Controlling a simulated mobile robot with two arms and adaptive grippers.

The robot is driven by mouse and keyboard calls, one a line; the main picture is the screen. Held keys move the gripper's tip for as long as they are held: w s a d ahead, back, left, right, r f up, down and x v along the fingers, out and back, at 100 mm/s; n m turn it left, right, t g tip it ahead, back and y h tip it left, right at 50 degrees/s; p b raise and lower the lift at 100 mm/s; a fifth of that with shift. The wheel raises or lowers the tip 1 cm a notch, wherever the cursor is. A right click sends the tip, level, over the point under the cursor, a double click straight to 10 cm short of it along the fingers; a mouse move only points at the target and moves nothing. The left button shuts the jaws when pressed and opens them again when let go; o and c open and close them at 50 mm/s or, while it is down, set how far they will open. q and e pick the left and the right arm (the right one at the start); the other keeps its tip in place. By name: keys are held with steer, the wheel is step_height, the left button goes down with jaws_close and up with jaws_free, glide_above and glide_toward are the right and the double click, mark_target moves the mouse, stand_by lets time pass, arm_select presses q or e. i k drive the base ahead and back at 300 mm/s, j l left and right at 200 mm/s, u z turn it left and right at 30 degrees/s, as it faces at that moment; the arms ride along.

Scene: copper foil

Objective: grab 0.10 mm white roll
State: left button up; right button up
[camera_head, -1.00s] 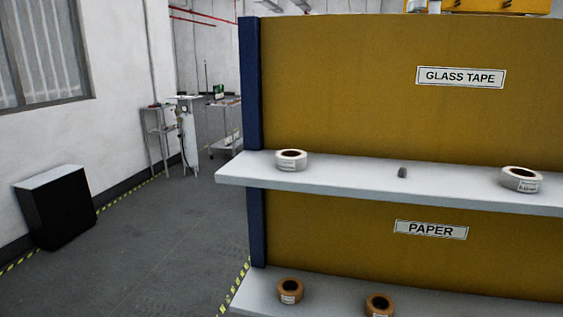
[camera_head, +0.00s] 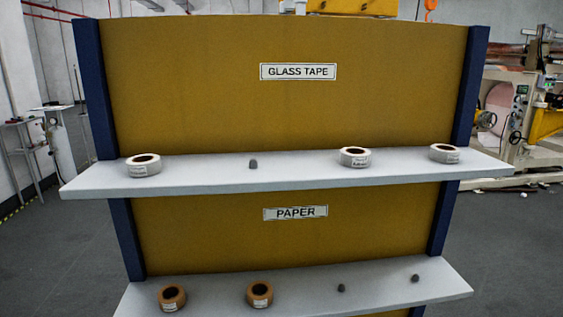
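Three white tape rolls lie flat on the upper shelf (camera_head: 300,176) under the GLASS TAPE sign (camera_head: 298,72). The left white roll (camera_head: 143,169) is near the shelf's left end. The middle white roll (camera_head: 355,161) is right of centre. The right white roll (camera_head: 444,157) is near the right end. Each has a small label on its front, too small to read, so I cannot tell which is 0.10 mm. Neither of my grippers shows in the head view.
Two brown rolls, left (camera_head: 172,301) and right (camera_head: 260,297), sit on the lower shelf (camera_head: 300,282) below the PAPER sign (camera_head: 295,212). Small dark pegs (camera_head: 253,164) stand at empty spots. Machinery (camera_head: 520,110) is behind at right. Grey floor is open on both sides.

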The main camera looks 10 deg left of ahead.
mark_target(145, 164)
steer(key=i+l+z, duration=0.35)
steer(key=z, duration=0.15)
steer(key=l+u, duration=0.1)
steer(key=u, duration=1.8)
steer(key=z, duration=0.35)
steer(key=j+z, duration=0.15)
steer(key=z, duration=0.25)
steer(key=j+z, duration=0.1)
steer(key=z, duration=0.25)
steer(key=j+z, duration=0.25)
steer(key=j, duration=0.25)
steer(key=j+z, duration=0.25)
steer(key=j, duration=0.3)
steer(key=j+z, duration=0.25)
steer(key=j, duration=0.25)
steer(key=k+j+z, duration=0.25)
steer(key=j, duration=0.25)
steer(key=i, duration=0.1)
